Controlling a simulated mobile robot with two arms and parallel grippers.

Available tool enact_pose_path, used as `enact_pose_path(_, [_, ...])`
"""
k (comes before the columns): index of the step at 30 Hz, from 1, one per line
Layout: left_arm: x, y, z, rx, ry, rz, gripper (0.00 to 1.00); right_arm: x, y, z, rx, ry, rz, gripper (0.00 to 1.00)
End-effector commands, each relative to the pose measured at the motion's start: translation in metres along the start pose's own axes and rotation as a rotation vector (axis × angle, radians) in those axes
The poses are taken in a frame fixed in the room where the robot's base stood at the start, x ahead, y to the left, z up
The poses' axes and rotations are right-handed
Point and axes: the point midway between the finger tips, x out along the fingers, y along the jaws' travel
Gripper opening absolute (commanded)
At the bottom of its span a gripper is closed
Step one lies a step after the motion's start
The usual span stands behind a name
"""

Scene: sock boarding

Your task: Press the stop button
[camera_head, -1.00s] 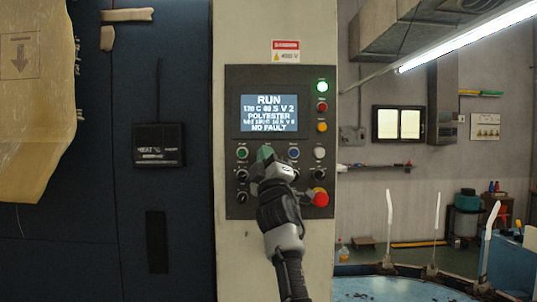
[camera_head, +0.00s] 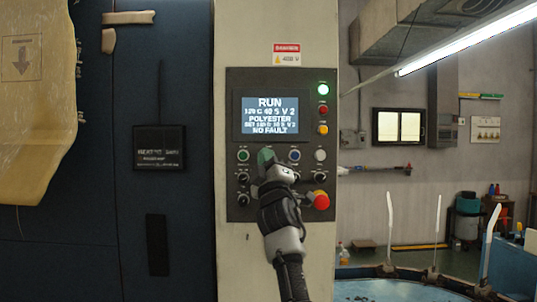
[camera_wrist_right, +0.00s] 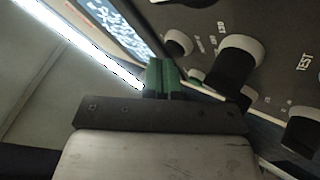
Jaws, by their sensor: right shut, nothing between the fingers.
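The control panel (camera_head: 230,130) is on a pale machine column, and its screen (camera_head: 269,115) reads RUN and NO FAULT. The upper button row shows a green button (camera_head: 243,155), a blue button (camera_head: 294,155) and a white button (camera_head: 320,155). My right gripper (camera_head: 265,156) is shut and empty, its green fingertips over the gap between the green and blue buttons. They hide what lies behind them, possibly a button. A large red mushroom button (camera_head: 321,201) is at lower right. Button labels are too small to read. In the right wrist view, the green fingertips (camera_wrist_right: 163,78) are close to the panel; contact cannot be told.
Black knobs (camera_head: 243,178) sit below the upper row, and one knob (camera_wrist_right: 238,60) is near my fingers in the right wrist view. A round blue-rimmed table (camera_head: 370,272) with upright white forms is at right.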

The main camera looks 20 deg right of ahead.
Motion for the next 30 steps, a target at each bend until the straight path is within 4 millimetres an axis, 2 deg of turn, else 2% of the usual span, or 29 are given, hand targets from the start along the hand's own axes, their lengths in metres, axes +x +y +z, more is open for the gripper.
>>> enact_pose_path(1, [-0.006, 0.000, -0.001, 0.000, 0.000, 0.000, 0.43, 0.004, 0.014, -0.003, -0.009, 0.006, 0.018, 0.00])
enact_pose_path(16, [-0.013, 0.000, -0.001, 0.000, 0.000, 0.000, 0.43, -0.003, 0.017, -0.007, -0.006, 0.003, 0.015, 0.00])
enact_pose_path(23, [-0.034, -0.001, -0.003, 0.000, 0.000, 0.000, 0.43, -0.020, 0.025, -0.020, -0.002, 0.005, 0.008, 0.00])
enact_pose_path(30, [-0.045, -0.001, -0.004, 0.000, 0.000, 0.000, 0.43, -0.036, 0.033, -0.029, 0.000, 0.003, 0.006, 0.00])
